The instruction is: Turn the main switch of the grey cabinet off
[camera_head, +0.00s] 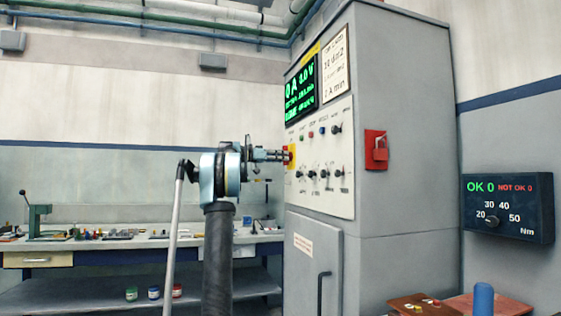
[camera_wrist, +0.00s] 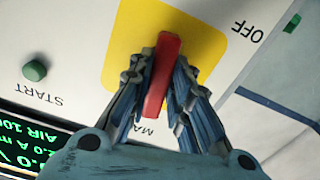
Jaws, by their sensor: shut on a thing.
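The grey cabinet (camera_head: 400,130) stands right of centre in the head view. Its main switch is a red handle (camera_wrist: 168,52) on a yellow plate (camera_wrist: 130,35); it shows as a small red and yellow patch (camera_head: 290,157) on the panel's left edge in the head view. My gripper (camera_wrist: 160,80) is shut on the red handle, one finger on each side. The handle lies nearly upright in the wrist view, slightly tilted. An upside-down OFF label (camera_wrist: 246,32) is to its right. Part of another label below is hidden by my fingers.
A green START button (camera_wrist: 35,70) is beside the yellow plate. The cabinet display (camera_head: 301,88) is lit. A workbench (camera_head: 130,242) stands at the left, and a torque display (camera_head: 508,208) hangs at the right.

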